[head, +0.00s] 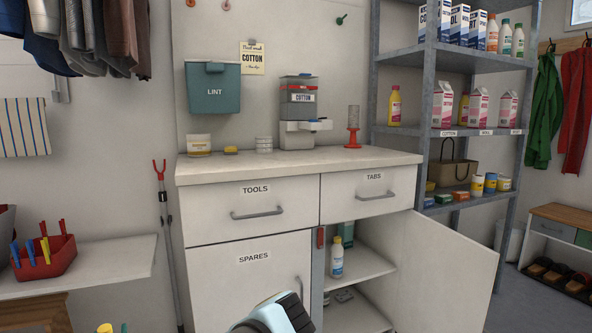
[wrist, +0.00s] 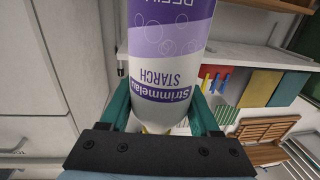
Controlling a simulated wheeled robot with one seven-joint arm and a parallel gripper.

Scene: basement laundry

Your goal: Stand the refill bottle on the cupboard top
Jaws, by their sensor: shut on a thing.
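The refill bottle (wrist: 170,60) fills the middle of the wrist view, with a purple and white label reading "Strimmelau STARCH" upside down in the picture. My gripper (wrist: 160,108) is shut on it, with teal fingers on both sides. The bottle's far end runs out of the picture. In the head view the bottle and my fingers do not show; only part of my arm is at the bottom edge. The cupboard top (head: 345,161) is a pale worktop above the TOOLS and TABS drawers, bare along its front.
Toward the back of the top stand a tub (head: 199,145), a yellow item (head: 231,150), stacked white lids (head: 264,145), a COTTON dispenser (head: 298,112) and a red stand (head: 353,138). The lower right cupboard door (head: 445,275) hangs open. A metal shelf (head: 429,90) rises at right.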

